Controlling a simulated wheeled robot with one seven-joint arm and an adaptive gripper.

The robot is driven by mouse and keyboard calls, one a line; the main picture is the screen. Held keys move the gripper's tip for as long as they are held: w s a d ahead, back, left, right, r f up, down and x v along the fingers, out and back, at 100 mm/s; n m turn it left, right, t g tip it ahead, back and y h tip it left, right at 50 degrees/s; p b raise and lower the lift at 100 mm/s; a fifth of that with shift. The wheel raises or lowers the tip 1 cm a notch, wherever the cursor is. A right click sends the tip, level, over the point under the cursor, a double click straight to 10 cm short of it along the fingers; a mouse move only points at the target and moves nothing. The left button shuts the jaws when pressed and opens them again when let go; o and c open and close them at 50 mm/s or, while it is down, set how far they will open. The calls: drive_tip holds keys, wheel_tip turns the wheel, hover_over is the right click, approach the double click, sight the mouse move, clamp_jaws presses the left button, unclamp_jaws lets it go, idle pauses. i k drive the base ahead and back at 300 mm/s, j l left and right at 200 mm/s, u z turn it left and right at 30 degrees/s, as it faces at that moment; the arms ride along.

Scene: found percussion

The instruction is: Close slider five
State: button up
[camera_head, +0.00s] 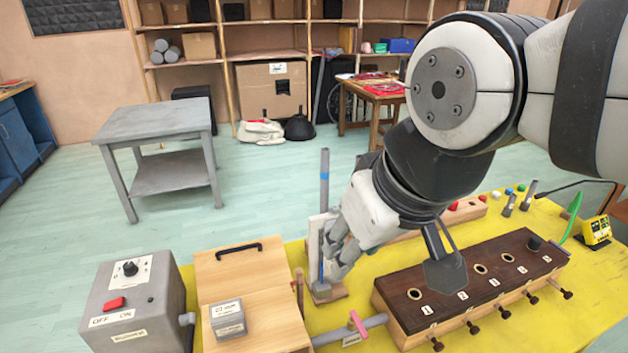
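The slider box (455,307) is a long dark-topped wooden box at the right of the yellow table, with a row of round holes labelled 1 to 5. Dark slider knobs stick out of its front side. The knob of slider five (567,294) is at the far right end and stands out on a longer rod than the others. A dark round piece (535,243) stands at hole five. My gripper (336,252) is left of the box, beside an upright grey tube with a blue band (324,175). Its fingers look apart, with nothing seen held, well away from slider five.
A grey switch box (134,300) and a wooden hinged box (245,275) stand at the left. A yellow device (597,230) is at the right. The yellow tabletop (540,325) is bare in front of slider five.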

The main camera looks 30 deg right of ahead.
sight(567, 296)
drive_tip(key=z, duration=2.1)
drive_tip(key=k+l+u, duration=0.1)
drive_tip(key=l+u, duration=0.2)
drive_tip(key=l, duration=0.3)
drive_tip(key=k+j+z, duration=0.2)
drive_tip(key=k+j, duration=0.1)
drive_tip(key=k, duration=0.05)
